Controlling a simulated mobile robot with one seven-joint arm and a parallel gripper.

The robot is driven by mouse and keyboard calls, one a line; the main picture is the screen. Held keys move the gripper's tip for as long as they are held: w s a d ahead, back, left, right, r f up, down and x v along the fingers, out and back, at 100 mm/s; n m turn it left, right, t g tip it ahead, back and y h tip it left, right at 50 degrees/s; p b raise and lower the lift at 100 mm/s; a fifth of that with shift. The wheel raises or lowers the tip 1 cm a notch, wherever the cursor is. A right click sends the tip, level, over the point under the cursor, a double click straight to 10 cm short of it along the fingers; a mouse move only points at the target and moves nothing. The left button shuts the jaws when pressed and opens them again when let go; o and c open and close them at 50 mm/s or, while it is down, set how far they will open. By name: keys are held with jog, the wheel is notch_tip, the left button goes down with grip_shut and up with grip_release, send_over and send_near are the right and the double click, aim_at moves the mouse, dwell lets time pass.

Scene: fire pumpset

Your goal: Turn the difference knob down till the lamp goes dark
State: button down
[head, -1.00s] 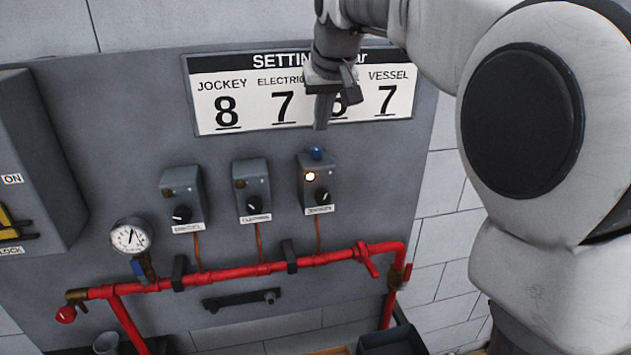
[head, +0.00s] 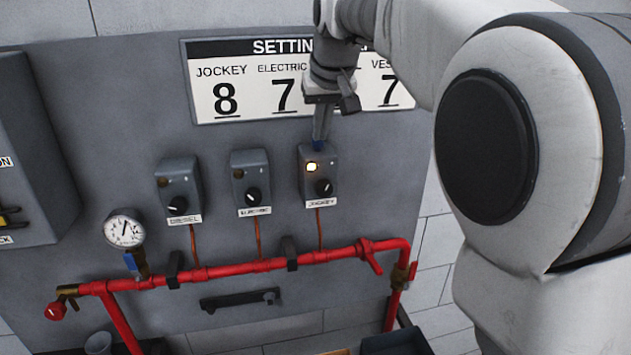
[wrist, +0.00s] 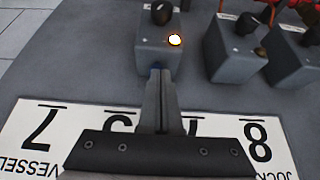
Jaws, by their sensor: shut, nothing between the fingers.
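The right-hand grey switch box (head: 319,175), labelled JOCKEY, has a lit yellow-white lamp (head: 312,167) and a black knob (head: 323,188) on its front. A small blue knob (head: 318,146) sits on top of the box, mostly hidden by my fingertips. In the wrist view the lit lamp (wrist: 175,39) and the blue knob (wrist: 157,66) show just past the finger ends. My gripper (head: 320,138) is shut and empty, pointing down at the blue knob. I cannot tell whether the fingers touch it.
Two similar boxes, DIESEL (head: 178,187) and ELECTRIC (head: 251,180), stand to the left with unlit lamps. A settings sign (head: 232,98) is behind my gripper. A red pipe (head: 225,270) runs below, with a pressure gauge (head: 124,230) at left.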

jog(key=shift+f+b, duration=0.45)
jog(key=shift+f, duration=0.5)
jog(key=shift+w+p, duration=0.4)
jog(key=shift+p, duration=0.05)
jog(key=shift+d+r+p, duration=0.1)
jog(key=shift+d+p, duration=0.15)
jog(key=shift+p, duration=0.25)
jog(key=shift+s, duration=0.2)
jog(key=shift+s+r, duration=0.15)
notch_tip(320, 180, up, 6)
jog(key=p, duration=0.5)
jog(key=shift+f, duration=0.2)
